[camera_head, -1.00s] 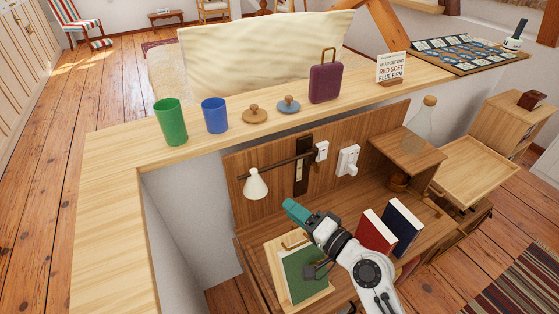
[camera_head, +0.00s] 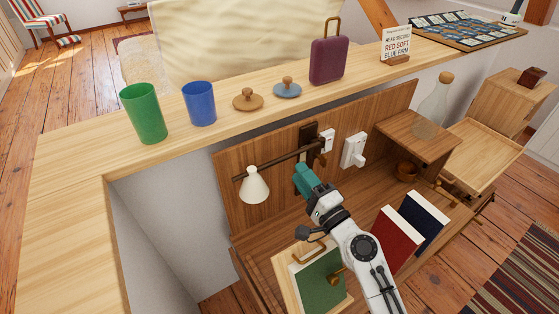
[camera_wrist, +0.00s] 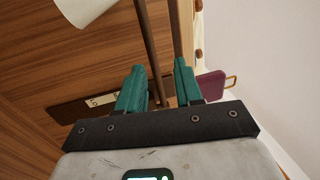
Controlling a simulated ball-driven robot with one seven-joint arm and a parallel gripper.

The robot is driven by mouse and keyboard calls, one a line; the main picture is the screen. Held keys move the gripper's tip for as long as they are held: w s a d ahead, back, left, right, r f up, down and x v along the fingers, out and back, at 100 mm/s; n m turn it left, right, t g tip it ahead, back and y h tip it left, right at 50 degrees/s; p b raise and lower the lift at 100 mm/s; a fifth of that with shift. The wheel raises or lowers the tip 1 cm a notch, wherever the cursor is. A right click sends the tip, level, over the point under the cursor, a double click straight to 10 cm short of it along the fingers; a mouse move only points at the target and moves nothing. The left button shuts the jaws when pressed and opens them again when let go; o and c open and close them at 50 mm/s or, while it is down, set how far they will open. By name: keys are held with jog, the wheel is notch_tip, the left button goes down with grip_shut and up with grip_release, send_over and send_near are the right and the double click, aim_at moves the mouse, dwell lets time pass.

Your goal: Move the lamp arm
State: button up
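The lamp arm (camera_head: 280,161) is a thin dark rod reaching left from a dark wall plate (camera_head: 309,140) on the wooden back panel. A white cone shade (camera_head: 255,186) hangs near its left end. My gripper (camera_head: 304,177), with teal fingers, is just below the rod in the picture, right of the shade. In the wrist view my gripper (camera_wrist: 160,80) is open, its fingers apart. The rod (camera_wrist: 149,45) runs up the picture between them, with the shade (camera_wrist: 86,8) at upper left. I see no finger closed on the rod; the depth between them is unclear.
A white switch (camera_head: 353,150) is on the panel to the right. Red (camera_head: 396,240) and dark blue (camera_head: 423,221) books stand on the desk, right of my arm. Cups, lids and a purple case (camera_head: 328,60) line the ledge above.

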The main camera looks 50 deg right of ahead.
aim_at(285, 156)
jog(key=x, duration=0.2)
jog(key=p+x, duration=0.1)
jog(key=x, duration=0.1)
jog(key=f+p+x, duration=0.1)
jog(key=x, duration=0.2)
jog(key=shift+w, duration=0.15)
jog(key=shift+w+d+p, duration=0.2)
jog(key=shift+w+p, duration=0.15)
jog(key=shift+w, duration=0.15)
grip_shut()
